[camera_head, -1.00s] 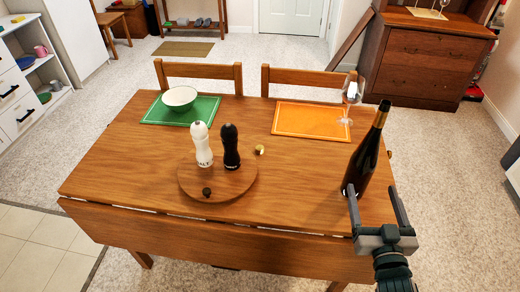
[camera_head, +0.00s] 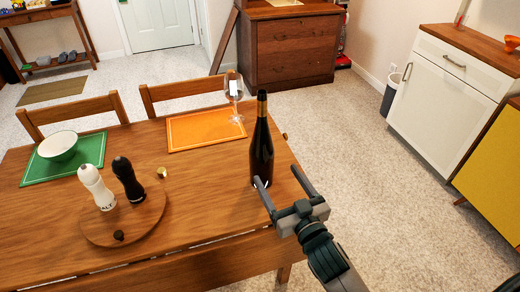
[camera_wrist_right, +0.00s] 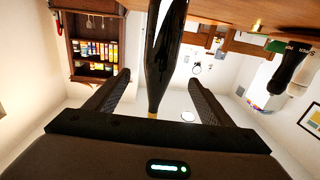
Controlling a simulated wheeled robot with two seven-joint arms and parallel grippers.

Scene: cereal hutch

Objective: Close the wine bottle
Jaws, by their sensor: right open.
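The dark wine bottle (camera_head: 262,150) stands upright near the table's right edge. It has a gold band at the neck and a dark top; I cannot tell whether it is stoppered. My right gripper (camera_head: 277,175) is open and empty, low beside the bottle, one fingertip overlapping its base in view. In the right wrist view the bottle (camera_wrist_right: 166,55) appears upside down between the spread fingers (camera_wrist_right: 160,78); contact is unclear. A small gold-tan piece (camera_head: 162,172) lies by the round board, and a small dark knob (camera_head: 118,235) is at its front edge. My left gripper is not in view.
White (camera_head: 97,188) and black (camera_head: 128,180) shakers stand on the round board (camera_head: 150,213). A wine glass (camera_head: 234,92) stands by the orange mat (camera_head: 190,133) behind the bottle. A white bowl (camera_head: 58,146) is on the green mat (camera_head: 92,152). Floor right of the table is clear.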

